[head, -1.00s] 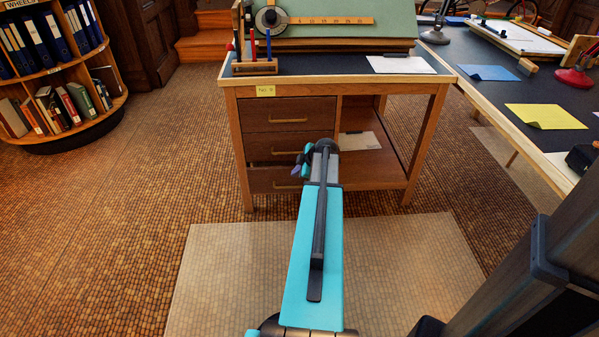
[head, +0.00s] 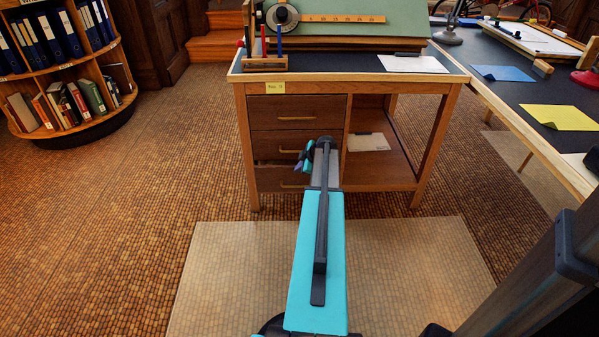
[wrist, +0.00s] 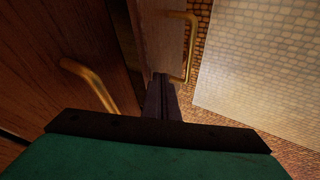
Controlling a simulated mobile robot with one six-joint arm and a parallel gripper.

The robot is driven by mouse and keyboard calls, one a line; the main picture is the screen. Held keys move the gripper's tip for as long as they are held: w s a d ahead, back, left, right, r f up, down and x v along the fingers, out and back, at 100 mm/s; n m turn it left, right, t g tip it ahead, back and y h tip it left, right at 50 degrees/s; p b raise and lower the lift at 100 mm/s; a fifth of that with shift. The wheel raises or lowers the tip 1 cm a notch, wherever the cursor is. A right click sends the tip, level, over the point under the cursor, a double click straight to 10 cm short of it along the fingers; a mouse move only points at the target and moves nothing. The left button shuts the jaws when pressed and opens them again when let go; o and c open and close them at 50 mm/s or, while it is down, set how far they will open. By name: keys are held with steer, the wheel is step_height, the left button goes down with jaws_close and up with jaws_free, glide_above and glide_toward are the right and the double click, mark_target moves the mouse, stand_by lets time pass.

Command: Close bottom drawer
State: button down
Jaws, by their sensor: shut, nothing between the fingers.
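The bottom drawer (head: 275,181) is the lowest of three brown drawers in the wooden desk. A narrow gap shows above its front at the left, so it stands slightly out. Its brass handle is partly visible. My gripper (head: 300,163) is in front of the middle and bottom drawers, near their right side, and hides part of them. In the wrist view my shut, empty fingers (wrist: 163,100) point down beside a drawer front with a brass handle (wrist: 190,48). A nearer drawer front (wrist: 50,45) with another brass handle (wrist: 92,84) is at left. Contact cannot be told.
The desk (head: 243,110) has an open shelf (head: 400,170) right of the drawers, with papers on it. A dark-topped table (head: 500,85) stands at right and a round bookcase (head: 85,125) at left. The floor in front is clear, with a pale mat (head: 220,270).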

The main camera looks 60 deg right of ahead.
stand_by(0.3)
steer(key=shift+w+d, duration=0.8)
steer(key=shift+d, duration=0.3)
steer(key=shift+a, duration=0.15)
steer(key=shift+s+a+b, duration=0.3)
steer(key=shift+s+a, duration=0.25)
steer(key=shift+a, duration=0.25)
steer(key=shift+s+a+b, duration=0.25)
steer(key=shift+s+a, duration=0.25)
steer(key=shift+a, duration=0.3)
steer(key=p+v, duration=0.3)
steer(key=v, duration=0.7)
steer(key=shift+s+d, duration=0.1)
